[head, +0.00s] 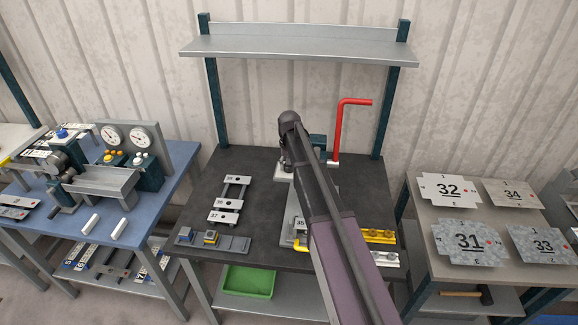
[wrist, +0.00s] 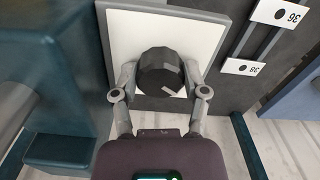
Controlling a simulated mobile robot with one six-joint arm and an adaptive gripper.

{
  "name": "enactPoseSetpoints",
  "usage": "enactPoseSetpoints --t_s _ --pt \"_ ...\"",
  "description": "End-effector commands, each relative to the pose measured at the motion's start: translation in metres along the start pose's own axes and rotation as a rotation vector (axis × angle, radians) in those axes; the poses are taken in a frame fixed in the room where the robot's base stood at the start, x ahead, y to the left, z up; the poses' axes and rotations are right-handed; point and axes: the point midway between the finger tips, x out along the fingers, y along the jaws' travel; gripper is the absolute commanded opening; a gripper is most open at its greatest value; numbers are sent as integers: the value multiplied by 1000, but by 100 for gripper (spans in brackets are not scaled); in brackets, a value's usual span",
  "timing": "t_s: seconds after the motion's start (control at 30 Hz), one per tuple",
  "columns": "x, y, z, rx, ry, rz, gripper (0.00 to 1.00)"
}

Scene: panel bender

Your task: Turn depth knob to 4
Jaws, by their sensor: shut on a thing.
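The depth knob (wrist: 160,74) is a black faceted knob on a square white plate (wrist: 207,30) in the wrist view. A small light mark shows on the lower right part of its face. My gripper (wrist: 160,80) has one finger on each side of the knob and is shut on it. No scale numbers around the knob are readable. In the head view my arm covers the gripper and the knob. The teal machine body (wrist: 55,80) stands close to the left of the plate in the wrist view.
A red lever (head: 339,130) rises at the back right of the dark bench (head: 270,165). Numbered plates 36 (head: 230,205) and 37 (head: 223,217) lie left of my arm. A shelf (head: 300,45) spans above. A green bin (head: 248,281) sits below the bench.

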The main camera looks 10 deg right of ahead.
Motion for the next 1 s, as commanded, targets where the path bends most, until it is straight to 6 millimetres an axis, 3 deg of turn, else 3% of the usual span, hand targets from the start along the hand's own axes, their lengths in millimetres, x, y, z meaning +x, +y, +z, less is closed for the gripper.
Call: enactPoseSetpoints --t_s 0.67,0.7,0.77,0.8,1.0 --pt "0 0 3 -91 -6 0 10" --pt "0 0 3 -91 -6 0 67" --pt "0 0 3 -91 -6 0 85" --pt "0 0 2 -91 -5 0 92" --pt "0 0 1 -90 -3 0 92"
